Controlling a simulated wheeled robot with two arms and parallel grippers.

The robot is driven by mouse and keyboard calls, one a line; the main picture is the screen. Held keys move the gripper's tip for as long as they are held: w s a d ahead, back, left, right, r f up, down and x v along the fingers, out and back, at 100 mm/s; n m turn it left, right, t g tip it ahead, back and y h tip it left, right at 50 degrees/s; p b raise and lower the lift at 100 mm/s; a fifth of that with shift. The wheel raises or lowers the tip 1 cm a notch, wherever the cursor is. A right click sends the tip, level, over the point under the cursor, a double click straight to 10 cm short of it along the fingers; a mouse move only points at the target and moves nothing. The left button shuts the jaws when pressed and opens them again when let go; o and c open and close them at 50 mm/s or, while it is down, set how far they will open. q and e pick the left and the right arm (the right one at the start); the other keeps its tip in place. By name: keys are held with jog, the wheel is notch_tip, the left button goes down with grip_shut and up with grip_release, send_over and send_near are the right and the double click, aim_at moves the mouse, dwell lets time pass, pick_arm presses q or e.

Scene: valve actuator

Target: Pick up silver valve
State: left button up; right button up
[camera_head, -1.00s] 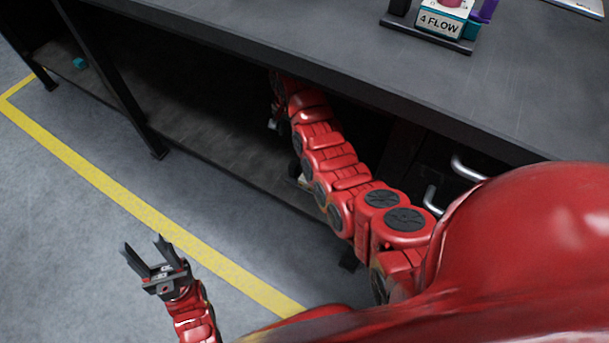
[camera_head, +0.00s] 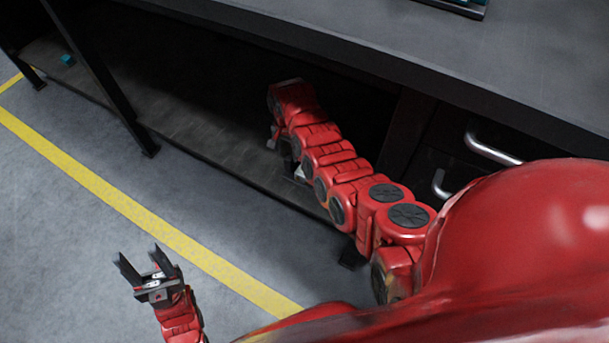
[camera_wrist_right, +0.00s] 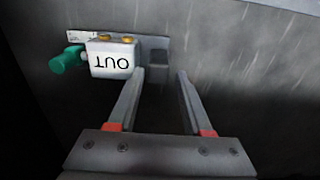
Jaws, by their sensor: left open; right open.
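I cannot pick out a silver valve for certain in either view. In the right wrist view, a white block (camera_wrist_right: 111,60) marked "OUT", upside down, has two brass-coloured pieces and a teal fitting (camera_wrist_right: 68,60) on its left. It sits against a grey metal plate (camera_wrist_right: 155,43). A small dark grey block (camera_wrist_right: 160,70) shows between the fingertips of my right gripper (camera_wrist_right: 162,75), which is open; contact cannot be told. In the head view, my right arm reaches under the tabletop, and a small pale thing (camera_head: 299,173) is partly hidden beside it. My left gripper (camera_head: 138,256) is open and empty above the floor.
The dark tabletop (camera_head: 400,50) overhangs a low shelf (camera_head: 205,135). A dark table leg (camera_head: 100,80) stands at left, and a small teal object (camera_head: 67,60) lies beyond it. Drawers with silver handles (camera_head: 490,150) are at right. Floor with a yellow line (camera_head: 100,190) is clear.

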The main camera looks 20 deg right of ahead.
aim_at(289, 157)
jog(key=f, duration=0.1)
jog(key=f+b, duration=0.1)
jog(key=f, duration=0.1)
jog(key=shift+s+f+b, duration=0.25)
jog(key=shift+f+b, duration=0.05)
jog(key=shift+b, duration=0.05)
jog(key=shift+w+f, duration=0.1)
jog(key=shift+f, duration=0.3)
jog(key=shift+r, duration=0.1)
grip_shut()
dwell(0.5)
